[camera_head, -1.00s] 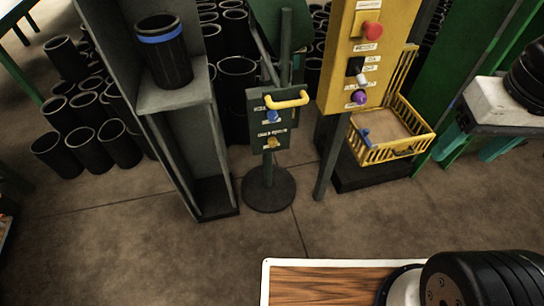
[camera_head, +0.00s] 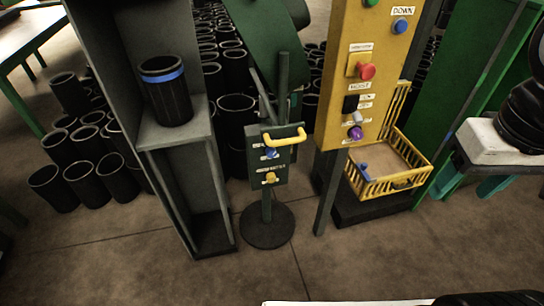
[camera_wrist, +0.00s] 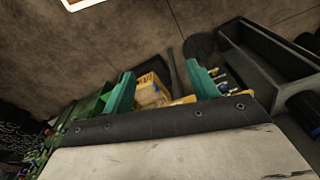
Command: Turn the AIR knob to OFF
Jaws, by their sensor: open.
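A yellow control panel (camera_head: 372,70) on a post stands right of centre in the head view. It carries a blue button (camera_head: 400,26), a red button (camera_head: 366,71), a black switch (camera_head: 350,103), a small pale knob (camera_head: 356,118) and a purple knob (camera_head: 355,132). Most labels are too small to read, so I cannot tell which knob is AIR or its setting. My gripper (camera_head: 470,188), with teal fingers, is at the right edge, apart from the panel. In the wrist view my gripper (camera_wrist: 160,70) is open and empty.
A yellow wire basket (camera_head: 388,187) sits below the panel. A small green stand (camera_head: 267,170) with a yellow handle is left of it. A grey shelf (camera_head: 180,135) holds a blue-banded black sleeve (camera_head: 166,88). Stacked sleeves (camera_head: 75,150) lie behind. The floor in front is clear.

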